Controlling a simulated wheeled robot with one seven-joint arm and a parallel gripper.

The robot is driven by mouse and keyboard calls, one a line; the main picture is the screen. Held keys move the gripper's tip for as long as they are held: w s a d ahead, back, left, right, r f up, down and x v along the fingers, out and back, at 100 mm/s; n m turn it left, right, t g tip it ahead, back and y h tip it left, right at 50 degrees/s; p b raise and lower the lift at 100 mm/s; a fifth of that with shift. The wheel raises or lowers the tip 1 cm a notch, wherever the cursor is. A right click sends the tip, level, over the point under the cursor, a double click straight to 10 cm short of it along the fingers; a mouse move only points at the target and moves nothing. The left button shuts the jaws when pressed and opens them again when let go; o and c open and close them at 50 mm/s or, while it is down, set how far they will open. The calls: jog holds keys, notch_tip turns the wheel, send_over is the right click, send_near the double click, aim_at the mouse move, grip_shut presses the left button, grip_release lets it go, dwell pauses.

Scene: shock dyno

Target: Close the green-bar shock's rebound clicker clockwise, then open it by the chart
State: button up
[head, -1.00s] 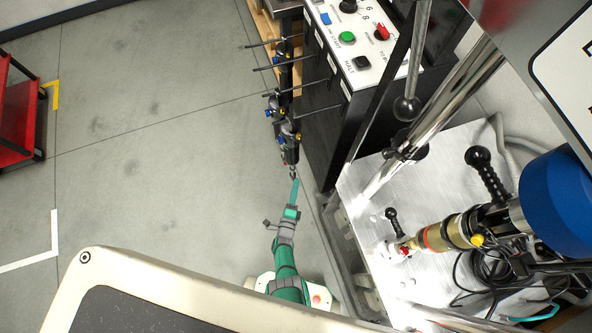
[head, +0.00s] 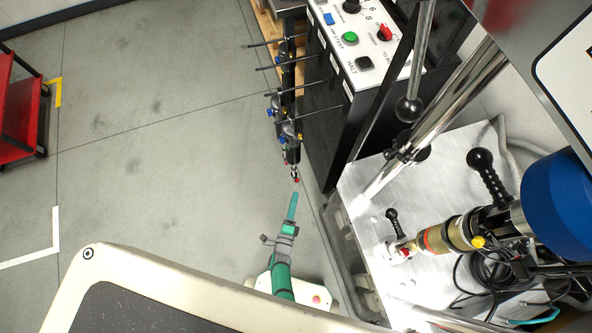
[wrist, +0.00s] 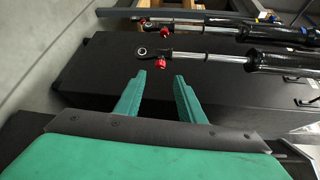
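My gripper (head: 293,196) points up the picture toward the lower ends of the shocks on the rack. In the wrist view its two green fingers (wrist: 159,76) are apart with nothing between them. The nearest shock (wrist: 205,56) lies just beyond the fingertips, with a silver shaft, an eye end and a red clicker knob (wrist: 161,64). A second shock (wrist: 185,27) lies behind it, also with a red knob (wrist: 141,27). In the head view the hanging shocks (head: 290,145) overlap. I cannot tell which has a green bar, and no chart is legible.
A black cabinet with a control panel (head: 362,40) stands right of the shocks. A red cart (head: 22,120) stands far left. The floor between is clear.

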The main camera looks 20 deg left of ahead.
jog(key=s, duration=0.4)
jog(key=shift+s+r, duration=0.2)
jog(key=shift+r, duration=0.05)
